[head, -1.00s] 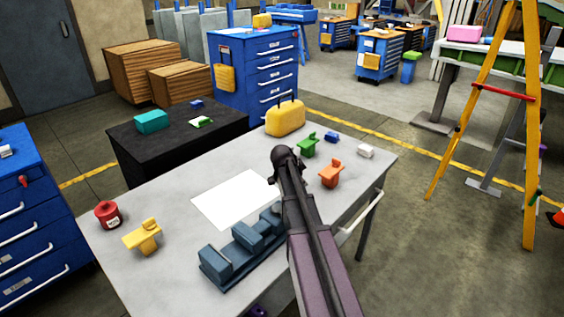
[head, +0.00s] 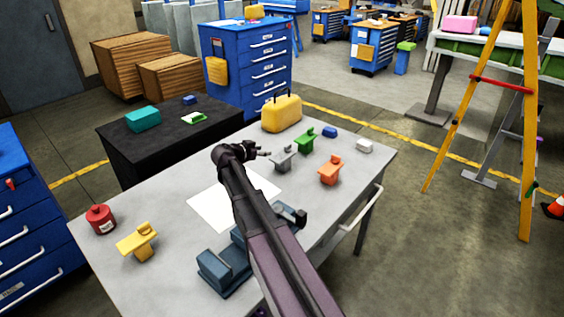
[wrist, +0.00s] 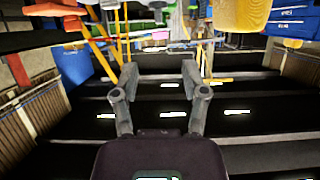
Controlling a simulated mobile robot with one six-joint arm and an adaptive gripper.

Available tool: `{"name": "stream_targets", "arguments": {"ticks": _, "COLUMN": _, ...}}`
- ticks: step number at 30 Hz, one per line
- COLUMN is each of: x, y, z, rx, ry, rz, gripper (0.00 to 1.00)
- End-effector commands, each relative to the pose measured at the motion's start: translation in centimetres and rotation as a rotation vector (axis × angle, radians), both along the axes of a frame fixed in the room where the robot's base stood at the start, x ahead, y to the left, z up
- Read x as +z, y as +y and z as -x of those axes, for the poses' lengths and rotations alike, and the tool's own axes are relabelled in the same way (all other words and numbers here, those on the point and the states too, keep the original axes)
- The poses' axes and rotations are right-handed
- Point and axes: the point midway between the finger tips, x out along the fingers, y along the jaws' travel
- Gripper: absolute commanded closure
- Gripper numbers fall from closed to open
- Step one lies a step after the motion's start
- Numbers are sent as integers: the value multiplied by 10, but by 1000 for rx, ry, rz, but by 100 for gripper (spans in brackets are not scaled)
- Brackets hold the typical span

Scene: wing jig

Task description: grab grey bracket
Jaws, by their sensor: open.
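The grey bracket (head: 284,158) stands upright on the grey table, left of the green bracket (head: 305,141). My gripper (head: 264,152) is just left of the grey bracket in the head view, with its fingers pointing right towards it. A small gap shows between them, and its depth is hard to judge. In the wrist view my gripper (wrist: 160,78) has its two fingers spread apart with nothing between them. I cannot pick out the grey bracket with certainty in the wrist view.
An orange bracket (head: 330,170), a blue part (head: 330,132), a white block (head: 364,146) and a yellow case (head: 282,113) stand around it. A white sheet (head: 208,206) lies flat.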

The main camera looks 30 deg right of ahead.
Motion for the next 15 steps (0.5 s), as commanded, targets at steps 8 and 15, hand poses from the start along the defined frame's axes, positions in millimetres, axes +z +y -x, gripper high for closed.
{"name": "stream_targets", "arguments": {"ticks": 8, "x": -7, "y": -11, "z": -5, "rx": -1, "ry": 0, "rz": -1, "gripper": 43}}
{"name": "stream_targets", "arguments": {"ticks": 15, "x": -21, "y": -40, "z": -18, "rx": -2, "ry": 0, "rz": -1, "gripper": 43}}
